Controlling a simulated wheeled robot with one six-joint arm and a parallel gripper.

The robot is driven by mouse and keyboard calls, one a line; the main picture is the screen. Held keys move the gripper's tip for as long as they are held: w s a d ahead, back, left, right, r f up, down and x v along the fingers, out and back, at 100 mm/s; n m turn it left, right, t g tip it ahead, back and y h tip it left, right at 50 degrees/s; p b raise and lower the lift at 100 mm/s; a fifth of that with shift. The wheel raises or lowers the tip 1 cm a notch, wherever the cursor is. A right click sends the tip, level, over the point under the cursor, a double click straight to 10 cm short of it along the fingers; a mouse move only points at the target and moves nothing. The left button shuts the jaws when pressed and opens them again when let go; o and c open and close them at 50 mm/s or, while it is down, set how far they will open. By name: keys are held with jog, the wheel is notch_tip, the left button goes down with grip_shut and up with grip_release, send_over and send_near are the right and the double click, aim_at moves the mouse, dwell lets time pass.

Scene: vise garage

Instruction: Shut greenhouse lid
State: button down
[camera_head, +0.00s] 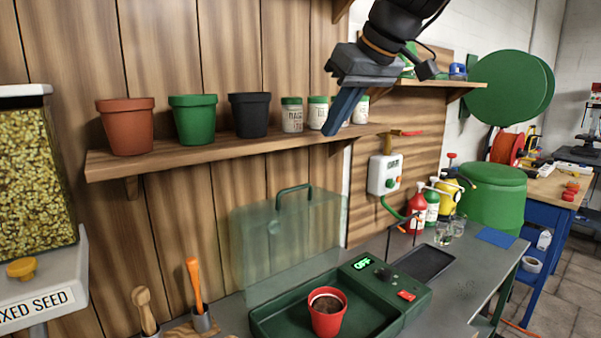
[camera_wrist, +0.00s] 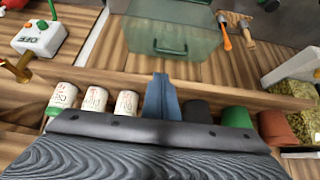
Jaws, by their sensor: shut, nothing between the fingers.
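The greenhouse lid (camera_head: 290,238) is a clear, greenish cover with a dark green handle (camera_head: 294,188) on it. It stands raised at the back of the green greenhouse tray (camera_head: 262,312), against the wooden wall. In the wrist view the lid (camera_wrist: 172,36) and its handle (camera_wrist: 170,48) show at the top. A red pot (camera_head: 327,322) with soil stands in the open tray. The tray's control panel reads OFF and has a red switch (camera_head: 406,296). My gripper (camera_head: 343,112) is shut and empty, pointing down in front of the shelf, above and right of the lid. Its fingers (camera_wrist: 162,96) also show in the wrist view.
A wooden shelf (camera_head: 220,150) with several pots and labelled jars runs behind my gripper, above the lid. A seed dispenser (camera_head: 35,200) is at left. Two hand tools stand left of the tray. A black tray (camera_head: 426,262) and bottles are at right.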

jog(key=p+x, duration=0.3)
jog(key=x, duration=1.3)
jog(key=shift+s, duration=0.1)
